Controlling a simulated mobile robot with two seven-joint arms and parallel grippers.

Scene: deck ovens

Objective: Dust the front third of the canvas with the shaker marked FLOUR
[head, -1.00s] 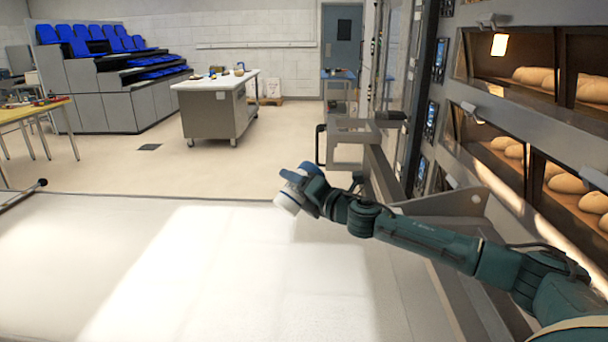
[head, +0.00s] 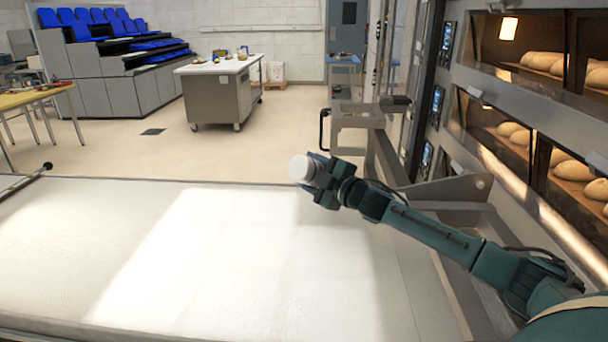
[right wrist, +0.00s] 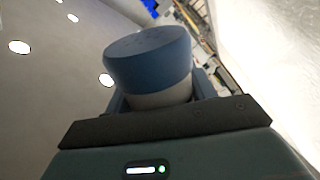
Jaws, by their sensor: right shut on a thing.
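The pale canvas (head: 60,240) lies flat across the front of the head view, with a bright patch over its middle. Flour cannot be told apart from the light on it. My right gripper (head: 317,172) is shut on a shaker (head: 300,168) above the far right part of the canvas. In the head view the shaker's white end faces left, clear of the surface. In the right wrist view the shaker (right wrist: 150,58) shows a blue end and a white band between the fingers. No marking is legible. My left gripper is not in view.
Deck ovens with loaves (head: 575,165) stand along the right. A metal frame with a black handle (head: 324,130) stands beyond the canvas's far right corner. A dark-tipped bar (head: 47,166) is at its far left. A worktable (head: 215,95) stands farther back across open floor.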

